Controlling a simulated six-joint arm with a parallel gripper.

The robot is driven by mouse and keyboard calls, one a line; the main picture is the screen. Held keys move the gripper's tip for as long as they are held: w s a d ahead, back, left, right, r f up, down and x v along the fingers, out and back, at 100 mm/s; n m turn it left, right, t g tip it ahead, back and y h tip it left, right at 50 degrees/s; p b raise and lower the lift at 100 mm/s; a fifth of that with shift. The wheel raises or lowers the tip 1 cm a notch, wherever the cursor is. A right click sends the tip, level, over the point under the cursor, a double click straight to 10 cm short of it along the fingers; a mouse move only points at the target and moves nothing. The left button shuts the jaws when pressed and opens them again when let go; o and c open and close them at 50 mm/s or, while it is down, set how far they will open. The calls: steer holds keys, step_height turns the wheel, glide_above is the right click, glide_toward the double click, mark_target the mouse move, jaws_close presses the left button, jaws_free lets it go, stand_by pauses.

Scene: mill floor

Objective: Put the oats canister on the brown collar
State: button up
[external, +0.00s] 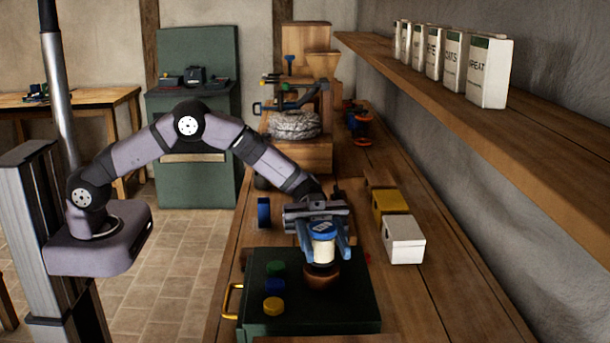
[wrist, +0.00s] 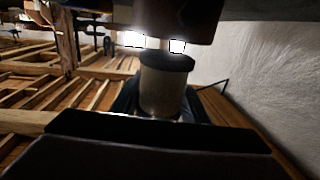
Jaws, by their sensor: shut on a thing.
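My gripper (external: 323,240) has blue fingers and is shut on a white canister with a blue lid (external: 324,250). I take it to be the oats canister, but its label is not readable here. The canister looks about upright, directly over the brown collar (external: 322,281), which sits on the dark green box top. A dark band lies between them, and I cannot tell whether they touch. In the wrist view a pale, shadowed cylinder with a dark end (wrist: 162,92) stands in the middle, likely the held canister.
The green box (external: 350,315) has a yellow handle and green, blue and yellow round knobs (external: 274,286) left of the collar. Yellow (external: 389,202) and white (external: 404,240) boxes stand to the right. A shelf (external: 450,95) with several white cartons overhangs the bench's right side.

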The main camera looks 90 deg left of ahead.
steer(key=shift+f, duration=0.35)
steer(key=shift+s+f+b, duration=0.15)
steer(key=shift+f+b, duration=0.2)
steer(key=o, duration=1.3)
steer(key=shift+f, duration=0.15)
steer(key=shift+r+p, duration=0.35)
steer(key=shift+r, duration=0.2)
steer(key=a+b, duration=0.1)
steer(key=a, duration=0.3)
steer(key=a+b, duration=0.1)
steer(key=a, duration=0.3)
steer(key=s+a+b, duration=0.1)
steer(key=a+b, duration=0.1)
steer(key=a, duration=0.2)
steer(key=shift+r, duration=0.25)
